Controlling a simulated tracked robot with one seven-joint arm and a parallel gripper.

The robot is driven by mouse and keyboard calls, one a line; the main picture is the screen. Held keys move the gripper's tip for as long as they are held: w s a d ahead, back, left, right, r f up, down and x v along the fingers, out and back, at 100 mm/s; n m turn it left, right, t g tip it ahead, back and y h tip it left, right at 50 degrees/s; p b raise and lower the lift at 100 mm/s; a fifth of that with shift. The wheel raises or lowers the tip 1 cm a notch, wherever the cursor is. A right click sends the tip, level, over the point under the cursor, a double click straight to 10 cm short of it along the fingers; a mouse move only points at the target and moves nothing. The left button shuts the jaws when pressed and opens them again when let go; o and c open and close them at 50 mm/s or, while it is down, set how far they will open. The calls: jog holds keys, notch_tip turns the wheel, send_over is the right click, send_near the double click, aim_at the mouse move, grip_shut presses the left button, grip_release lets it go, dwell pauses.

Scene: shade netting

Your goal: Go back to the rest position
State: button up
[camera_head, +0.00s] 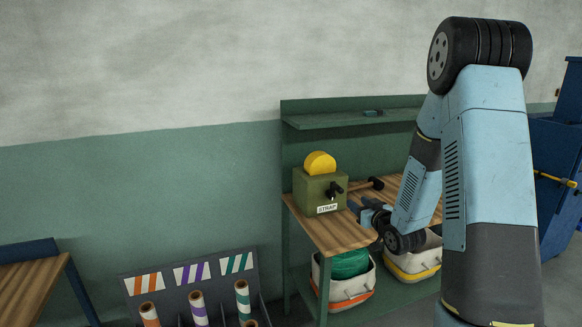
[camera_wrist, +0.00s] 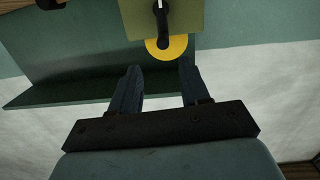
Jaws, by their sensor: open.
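My gripper (camera_head: 361,211) is at the end of my blue arm, above the front part of the wooden workbench (camera_head: 335,234), just right of a green box labelled STRAP (camera_head: 316,193). The box carries a yellow disc (camera_head: 320,163) on top and a black crank on its side. In the wrist view my gripper's two dark fingers (camera_wrist: 160,72) are spread apart with nothing between them. The box (camera_wrist: 150,18) and yellow disc (camera_wrist: 168,47) show beyond the fingertips. No contact between the fingers and the box can be made out.
A green shelf (camera_head: 345,118) runs above the bench. Under it stand a white bin with green contents (camera_head: 345,293) and a yellow-striped bin (camera_head: 415,272). A rack of rolls (camera_head: 190,280) stands left of the bench. A blue container (camera_head: 555,190) is at right, partly behind my arm.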

jog(key=s+d+r+m+g+h, duration=0.15)
jog(key=s+r+g+h, duration=0.35)
jog(key=s+r, duration=0.8)
jog(key=s+a+r+m+g, duration=0.1)
jog(key=s+a+r+g, duration=0.1)
jog(key=s, duration=1)
jog(key=s+a+r+m+g, duration=0.1)
jog(key=s+a+r+g, duration=0.1)
jog(key=s, duration=1)
notch_tip(320, 180, up, 3)
jog(key=shift+f+g, duration=0.15)
jog(key=shift+g, duration=0.75)
jog(key=shift+d, duration=0.1)
